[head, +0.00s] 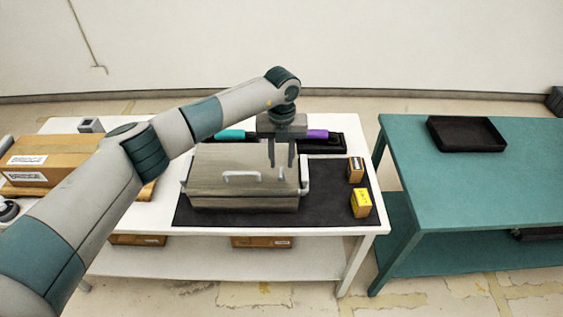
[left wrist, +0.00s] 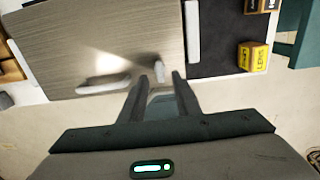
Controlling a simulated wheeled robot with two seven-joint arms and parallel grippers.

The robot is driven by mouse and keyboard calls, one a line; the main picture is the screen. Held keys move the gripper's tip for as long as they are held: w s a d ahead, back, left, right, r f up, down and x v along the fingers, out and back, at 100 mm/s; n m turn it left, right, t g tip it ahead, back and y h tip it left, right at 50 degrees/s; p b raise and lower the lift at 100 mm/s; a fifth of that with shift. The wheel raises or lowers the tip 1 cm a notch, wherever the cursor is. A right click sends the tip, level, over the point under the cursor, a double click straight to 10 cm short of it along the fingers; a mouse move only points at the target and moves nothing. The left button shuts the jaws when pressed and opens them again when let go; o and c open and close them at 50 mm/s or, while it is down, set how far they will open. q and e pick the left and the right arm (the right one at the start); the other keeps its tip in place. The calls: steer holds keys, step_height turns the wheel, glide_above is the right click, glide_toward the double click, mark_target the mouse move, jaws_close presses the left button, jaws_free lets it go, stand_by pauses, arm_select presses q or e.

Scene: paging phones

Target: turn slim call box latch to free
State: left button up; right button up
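The call box (head: 215,192), a wide grey-brown case with a brushed lid, sits on a black mat; its lid also shows in the left wrist view (left wrist: 95,40). A pale bar handle (head: 241,176) is on its front, seen as well in the left wrist view (left wrist: 103,88). A small pale latch piece (left wrist: 159,71) stands right of the handle. My left gripper (head: 281,164) points down over the box's right part, fingers apart. In the left wrist view its fingertips (left wrist: 160,80) lie either side of the latch piece; contact cannot be told. My right gripper is not in view.
Teal (head: 231,134) and purple (head: 317,134) handsets lie behind the box. Cardboard boxes (head: 48,155) are at left. A teal table (head: 470,180) with a black tray (head: 466,134) stands right, across a gap.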

mark_target(281, 171)
arm_select(q)
steer(key=shift+f+p, duration=0.55)
steer(key=shift+f, duration=1.45)
jaws_close()
